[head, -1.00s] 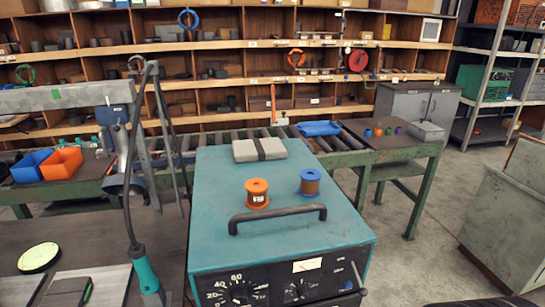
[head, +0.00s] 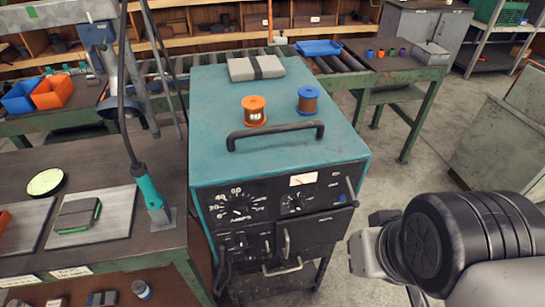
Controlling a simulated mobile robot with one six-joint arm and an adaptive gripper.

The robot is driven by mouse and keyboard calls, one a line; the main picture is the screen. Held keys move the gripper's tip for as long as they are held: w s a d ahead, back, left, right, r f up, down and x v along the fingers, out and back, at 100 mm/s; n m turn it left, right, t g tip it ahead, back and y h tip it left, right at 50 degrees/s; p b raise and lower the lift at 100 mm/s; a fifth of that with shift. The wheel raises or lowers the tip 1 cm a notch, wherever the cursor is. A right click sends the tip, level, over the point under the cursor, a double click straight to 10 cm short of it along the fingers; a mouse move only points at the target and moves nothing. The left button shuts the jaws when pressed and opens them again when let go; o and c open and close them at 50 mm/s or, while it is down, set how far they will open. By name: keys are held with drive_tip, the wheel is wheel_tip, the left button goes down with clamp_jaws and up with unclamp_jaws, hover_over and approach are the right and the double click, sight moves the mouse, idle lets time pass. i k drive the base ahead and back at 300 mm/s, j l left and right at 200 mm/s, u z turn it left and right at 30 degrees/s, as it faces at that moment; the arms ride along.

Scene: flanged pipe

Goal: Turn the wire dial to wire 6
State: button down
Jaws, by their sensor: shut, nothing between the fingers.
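The teal welding machine (head: 270,95) stands at the centre of the head view, its black front panel facing me. The large left dial (head: 238,210) has numbers around it and "AMPS" below. A smaller dial (head: 296,203) sits to its right, under a pale meter; its label and setting are too small to read. More small controls (head: 236,243) sit lower left on the panel. Part of my arm (head: 430,245) is at the lower right, apart from the panel. No gripper fingers can be made out.
An orange spool (head: 254,111) and a blue-topped spool (head: 308,100) stand on the machine, behind its black handle (head: 275,134). A workbench (head: 120,175) stands close on the left. A grey cabinet (head: 500,140) is at the right. Bare floor lies between machine and cabinet.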

sight(298, 204)
drive_tip(key=k+j+u, duration=0.25)
drive_tip(key=u, duration=0.2)
drive_tip(key=k+j+u, duration=0.15)
drive_tip(key=j+u, duration=0.25)
